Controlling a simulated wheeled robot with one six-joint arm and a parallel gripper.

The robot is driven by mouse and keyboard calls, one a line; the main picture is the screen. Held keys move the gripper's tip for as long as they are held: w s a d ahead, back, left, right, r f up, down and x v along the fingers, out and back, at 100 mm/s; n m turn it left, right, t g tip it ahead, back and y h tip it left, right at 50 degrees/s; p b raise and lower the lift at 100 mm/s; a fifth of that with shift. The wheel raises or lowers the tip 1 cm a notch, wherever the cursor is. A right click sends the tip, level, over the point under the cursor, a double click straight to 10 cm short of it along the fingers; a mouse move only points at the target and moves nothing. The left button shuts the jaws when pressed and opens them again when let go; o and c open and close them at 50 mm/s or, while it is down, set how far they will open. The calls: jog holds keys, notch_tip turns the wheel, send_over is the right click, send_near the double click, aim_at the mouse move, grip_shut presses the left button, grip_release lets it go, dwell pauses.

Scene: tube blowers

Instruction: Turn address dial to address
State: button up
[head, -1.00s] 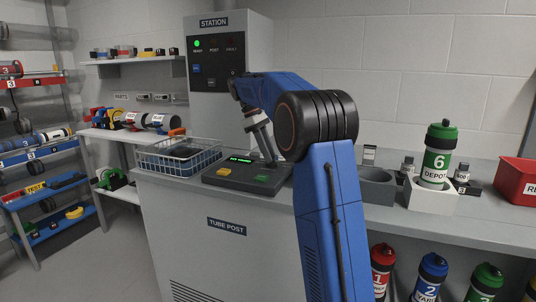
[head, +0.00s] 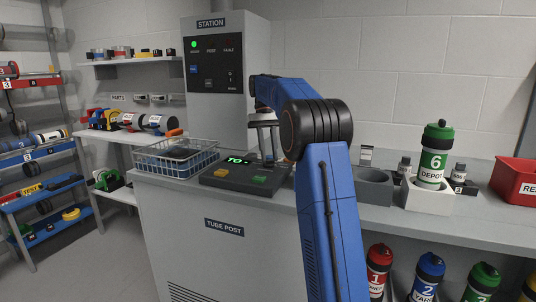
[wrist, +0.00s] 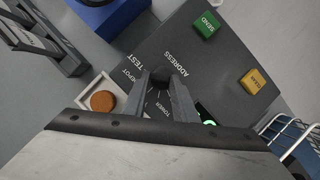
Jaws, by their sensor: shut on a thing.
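The dark control panel (head: 238,178) lies on the tube post counter. Its green display (head: 238,160) reads something like "TO", with the rest unclear. My gripper (head: 269,156) reaches down onto the panel's back right, fingers nearly vertical. In the wrist view my gripper (wrist: 163,85) is shut on the address dial (wrist: 160,75), which is mostly hidden between the fingers. The ADDRESS label (wrist: 170,64) is beside it, with DEPOT and TOWER marks around it. The dial's pointer cannot be made out.
The green SEND button (wrist: 207,25) and yellow CLEAR button (wrist: 256,80) are on the same panel. A round orange-brown button (wrist: 103,101) is close to the fingers. A wire basket (head: 176,158) stands left of the panel; a green DEPOT carrier (head: 433,160) stands at right.

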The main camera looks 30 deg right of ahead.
jog(key=shift+s+d+m+t+y, duration=0.15)
jog(key=shift+m+y, duration=0.1)
jog(key=shift+m, duration=0.6)
jog(key=shift+w+d+m+t+y, duration=0.15)
jog(key=shift+m+y, duration=0.1)
jog(key=shift+m, duration=0.6)
jog(key=shift+s+a, duration=0.1)
jog(key=shift+s, duration=0.05)
jog(key=o, duration=1)
jog(key=shift+o, duration=0.2)
